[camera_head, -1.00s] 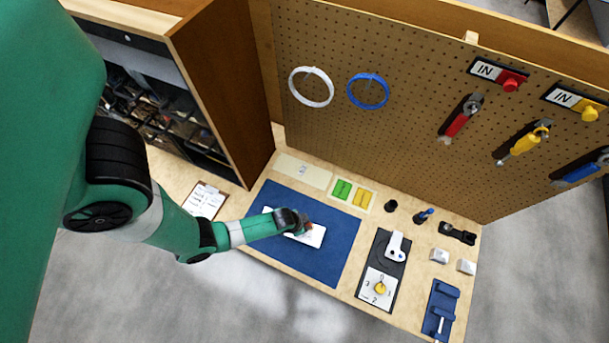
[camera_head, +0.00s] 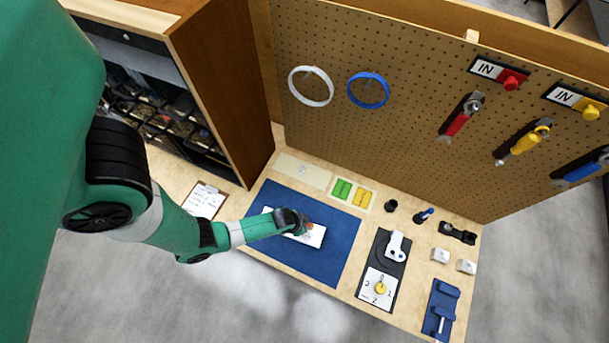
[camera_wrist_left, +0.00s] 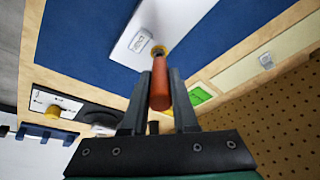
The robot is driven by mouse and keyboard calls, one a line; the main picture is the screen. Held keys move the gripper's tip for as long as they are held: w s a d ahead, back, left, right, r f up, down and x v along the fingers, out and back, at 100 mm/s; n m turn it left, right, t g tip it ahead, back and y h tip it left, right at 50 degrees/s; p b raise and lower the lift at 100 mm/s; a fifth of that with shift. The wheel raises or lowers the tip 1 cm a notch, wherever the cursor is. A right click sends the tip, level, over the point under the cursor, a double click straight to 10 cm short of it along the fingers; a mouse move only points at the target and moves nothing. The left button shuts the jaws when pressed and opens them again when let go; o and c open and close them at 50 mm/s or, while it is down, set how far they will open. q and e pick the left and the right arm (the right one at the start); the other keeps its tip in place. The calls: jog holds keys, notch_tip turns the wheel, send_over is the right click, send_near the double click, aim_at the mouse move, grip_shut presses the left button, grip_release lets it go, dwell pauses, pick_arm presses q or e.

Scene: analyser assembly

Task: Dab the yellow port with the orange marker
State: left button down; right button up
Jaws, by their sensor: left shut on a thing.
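My left gripper (camera_head: 297,223) is shut on the orange marker (camera_wrist_left: 160,82) above the white analyser (camera_head: 316,237), which lies on the blue mat (camera_head: 335,258). In the left wrist view the marker stands between the two fingers and points away from the camera at the yellow port (camera_wrist_left: 158,50). The port is a small yellow ring at the corner of the white analyser (camera_wrist_left: 185,14), beside a small label. The marker's far end overlaps the port in this view; I cannot tell whether they touch. In the head view the gripper hides the port. My right gripper is not in view.
A dial panel (camera_head: 379,287), a blue clamp-like fixture (camera_head: 440,310) and white caps (camera_head: 439,256) stand to the right. A pegboard (camera_head: 400,120) with hanging tools rises behind. A clipboard (camera_head: 205,202) lies left of the mat.

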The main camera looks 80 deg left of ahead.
pick_arm(q)
jog(key=shift+f+b, duration=0.3)
jog(key=shift+f, duration=0.2)
dwell(1.0)
notch_tip(320, 180, up, 7)
jog(key=p, duration=0.7)
jog(key=shift+r, duration=0.15)
